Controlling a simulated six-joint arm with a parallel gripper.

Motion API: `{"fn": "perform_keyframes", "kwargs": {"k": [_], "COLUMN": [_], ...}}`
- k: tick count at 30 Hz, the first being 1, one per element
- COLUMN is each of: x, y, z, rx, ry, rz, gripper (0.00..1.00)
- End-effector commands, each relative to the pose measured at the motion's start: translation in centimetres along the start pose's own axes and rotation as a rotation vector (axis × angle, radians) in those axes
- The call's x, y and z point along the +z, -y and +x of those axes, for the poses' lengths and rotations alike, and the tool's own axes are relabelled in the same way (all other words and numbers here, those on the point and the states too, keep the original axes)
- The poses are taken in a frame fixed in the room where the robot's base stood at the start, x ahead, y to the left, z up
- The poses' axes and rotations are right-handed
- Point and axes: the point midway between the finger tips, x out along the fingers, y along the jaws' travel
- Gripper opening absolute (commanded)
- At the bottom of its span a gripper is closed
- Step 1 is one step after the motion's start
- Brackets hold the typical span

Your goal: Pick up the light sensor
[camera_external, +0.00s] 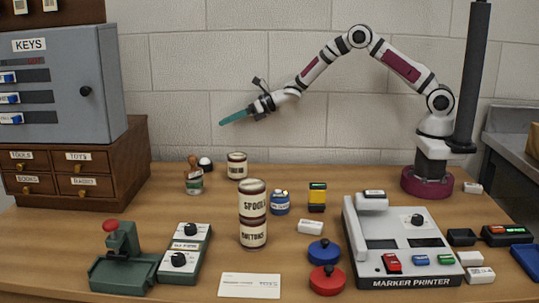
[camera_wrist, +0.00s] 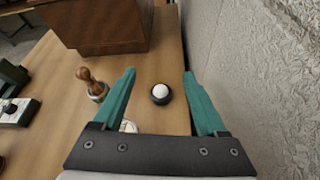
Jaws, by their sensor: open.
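A small white dome on a round black base, which looks like the light sensor (camera_external: 205,163), stands at the back left of the table, beside the wooden drawer cabinet. In the wrist view the light sensor (camera_wrist: 161,93) shows whole, between the two teal fingers and apart from both. My gripper (camera_external: 222,123) is open and empty, high above the table, up and to the right of the sensor. In the wrist view my gripper (camera_wrist: 159,75) has its fingers wide apart.
A wooden-handled stamp (camera_external: 193,182) stands just in front of the sensor, and a labelled jar (camera_external: 237,166) stands to its right. The drawer cabinet (camera_external: 75,172) is on the left. The wall (camera_wrist: 235,60) runs close behind. Stacked tins (camera_external: 253,215) stand nearer the front.

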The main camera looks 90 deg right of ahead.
Motion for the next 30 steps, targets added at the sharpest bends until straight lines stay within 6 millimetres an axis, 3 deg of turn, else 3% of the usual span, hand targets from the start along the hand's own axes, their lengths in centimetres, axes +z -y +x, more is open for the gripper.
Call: {"fn": "perform_keyframes", "kwargs": {"k": [1, 4, 14, 30], "x": [-1.6, -3.2, -10.7, -10.5], "y": [0.4, 0.4, 1.8, 1.3], "z": [1.0, 1.9, 5.2, 11.7], "rx": [0.030, 0.067, 0.073, 0.074], "ry": [0.001, 0.010, 0.010, 0.011], "rz": [-0.100, -0.217, -0.236, -0.234], "gripper": [0.75, 0.75, 0.75, 0.75]}}
